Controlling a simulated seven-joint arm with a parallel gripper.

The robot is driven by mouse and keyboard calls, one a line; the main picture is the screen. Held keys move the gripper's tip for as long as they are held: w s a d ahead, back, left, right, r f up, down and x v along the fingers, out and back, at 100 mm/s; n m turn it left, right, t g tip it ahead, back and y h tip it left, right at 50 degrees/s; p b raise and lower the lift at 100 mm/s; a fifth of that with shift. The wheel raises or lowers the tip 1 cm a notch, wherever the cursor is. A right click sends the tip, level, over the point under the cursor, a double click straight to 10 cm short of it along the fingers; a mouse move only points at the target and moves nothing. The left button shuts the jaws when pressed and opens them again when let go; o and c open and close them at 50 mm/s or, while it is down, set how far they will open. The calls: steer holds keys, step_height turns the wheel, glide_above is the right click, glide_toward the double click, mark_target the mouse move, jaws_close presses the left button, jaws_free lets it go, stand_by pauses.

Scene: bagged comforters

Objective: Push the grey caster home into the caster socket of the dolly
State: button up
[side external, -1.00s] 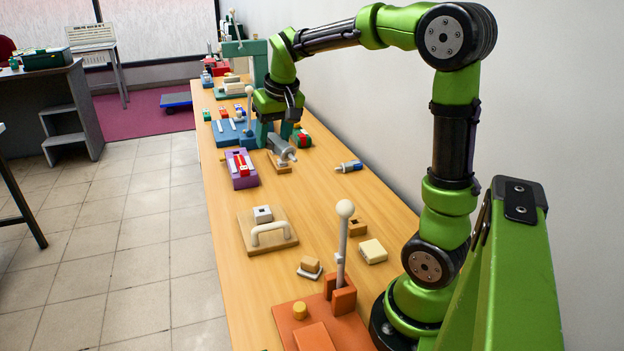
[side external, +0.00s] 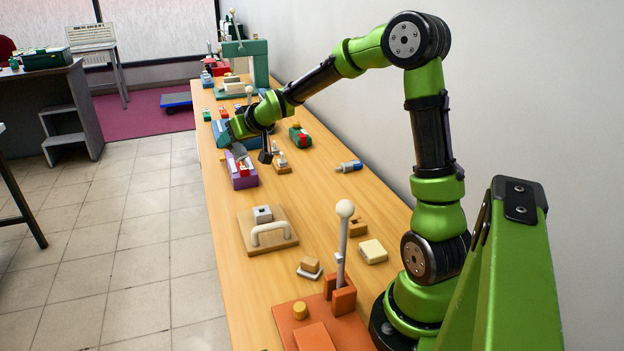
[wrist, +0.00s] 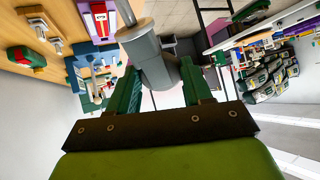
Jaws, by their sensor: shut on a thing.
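My gripper (wrist: 160,88) is shut on the grey caster (wrist: 150,58), a thick grey cylinder with a thin stem pointing to the upper left of the wrist view. In the side view my gripper (side external: 232,136) holds the caster (side external: 239,152) in the air, tilted, near the purple block (side external: 243,182). A wooden board (side external: 284,241) with a white handle and a white block with a square hole lies nearer the camera. It may be the dolly; I cannot tell for sure. The caster's far end is small and partly hidden in the side view.
A small wooden stand (side external: 283,169) with pale posts is right of the gripper. A green and red piece (side external: 300,136) and a blue and white piece (side external: 350,166) lie on the table. An orange base (side external: 312,325) with a tall lever stands in front. Bare tabletop lies between.

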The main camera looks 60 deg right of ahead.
steer(key=shift+w+d+f+t, duration=0.85)
steer(key=shift+d+f+t, duration=1.7)
steer(key=shift+d, duration=1.75)
steer(key=s+a+n+t+y, duration=0.3)
steer(key=s+a+n+y, duration=0.2)
steer(key=s+a+y, duration=0.2)
steer(key=s+a, duration=0.2)
steer(key=s, duration=0.2)
steer(key=shift+a+r+n, duration=0.2)
steer(key=shift+r+n, duration=0.1)
steer(key=shift+r, duration=0.05)
steer(key=shift+f, duration=0.1)
steer(key=shift+f, duration=2.85)
